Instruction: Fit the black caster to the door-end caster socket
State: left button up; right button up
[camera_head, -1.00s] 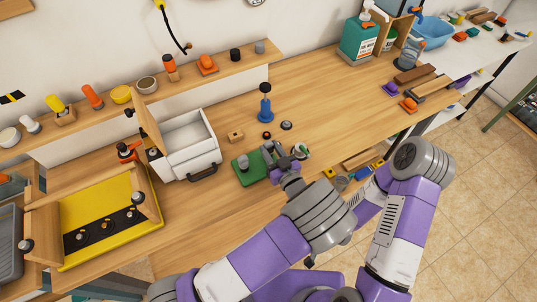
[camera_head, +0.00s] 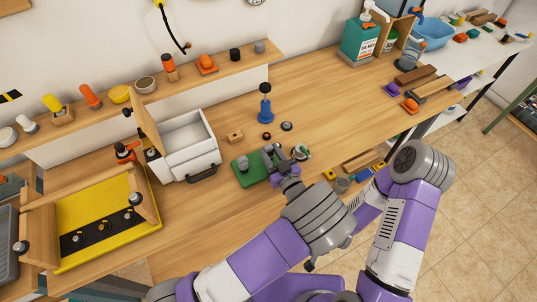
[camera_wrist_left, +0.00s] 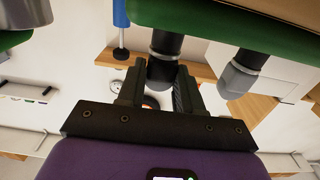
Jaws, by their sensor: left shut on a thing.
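My left gripper (camera_head: 270,158) is at the right end of a green block (camera_head: 246,179) on the bench. In the left wrist view its two fingers (camera_wrist_left: 161,92) are shut on the black caster (camera_wrist_left: 163,68), a dark rounded post with a grey ring. The caster meets the green block; I cannot tell whether it is seated or lifted slightly. A grey post (camera_head: 243,162) stands beside it on the block and also shows in the left wrist view (camera_wrist_left: 242,74). A yellow tray (camera_head: 75,198) at left holds a black strip with several round fittings. I cannot identify the door-end socket. My right gripper is not in view.
The bench right of the stand is largely clear.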

pick_arm(q)
jog(key=shift+f, duration=0.1)
dwell(0.3)
jog(key=o, duration=1.1)
notch_tip(320, 180, up, 10)
jog(key=p, duration=0.1)
jog(key=shift+p, duration=0.3)
